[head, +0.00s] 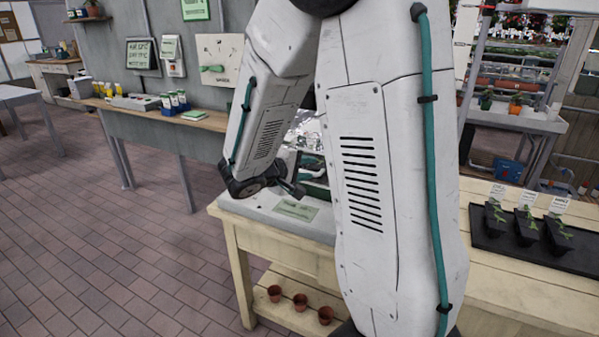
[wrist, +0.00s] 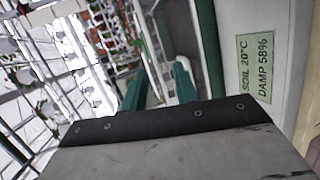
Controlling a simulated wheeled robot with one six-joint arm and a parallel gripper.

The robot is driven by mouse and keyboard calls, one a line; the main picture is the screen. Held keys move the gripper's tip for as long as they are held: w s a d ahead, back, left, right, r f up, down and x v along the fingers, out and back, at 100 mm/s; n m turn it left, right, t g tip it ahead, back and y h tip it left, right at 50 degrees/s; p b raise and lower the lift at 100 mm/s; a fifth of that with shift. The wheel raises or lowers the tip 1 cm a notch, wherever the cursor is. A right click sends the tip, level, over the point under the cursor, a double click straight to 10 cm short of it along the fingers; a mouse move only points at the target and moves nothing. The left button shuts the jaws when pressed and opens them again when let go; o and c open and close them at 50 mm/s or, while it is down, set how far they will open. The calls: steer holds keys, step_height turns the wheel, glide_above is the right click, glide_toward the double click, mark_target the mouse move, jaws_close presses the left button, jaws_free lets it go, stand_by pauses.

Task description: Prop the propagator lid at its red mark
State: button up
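The propagator (head: 312,168) stands on the pale wooden bench, mostly hidden behind my arm in the head view. Part of a clear, shiny surface and a green edge show there. In the wrist view I see a green edge (wrist: 206,40) beside a dark grey panel (wrist: 176,28); I cannot tell which part is the lid. No red mark shows. My gripper (head: 292,188) is close to the propagator's left side. In the wrist view its two teal fingers (wrist: 160,90) stand apart, with no clearly held thing between them. Contact with the lid cannot be told.
A black tray (head: 500,252) of several potted seedlings is at the bench's right. Small terracotta pots (head: 300,302) stand on the lower shelf. The brick floor at left is clear.

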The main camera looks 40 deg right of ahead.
steer(key=w+d+f+n+t, duration=0.1)
steer(key=w+f+n+t, duration=0.25)
steer(key=w+f, duration=0.35)
steer(key=shift+t, duration=0.35)
steer(key=x, duration=0.8)
steer(key=shift+w+r, duration=0.35)
steer(key=shift+w, duration=0.1)
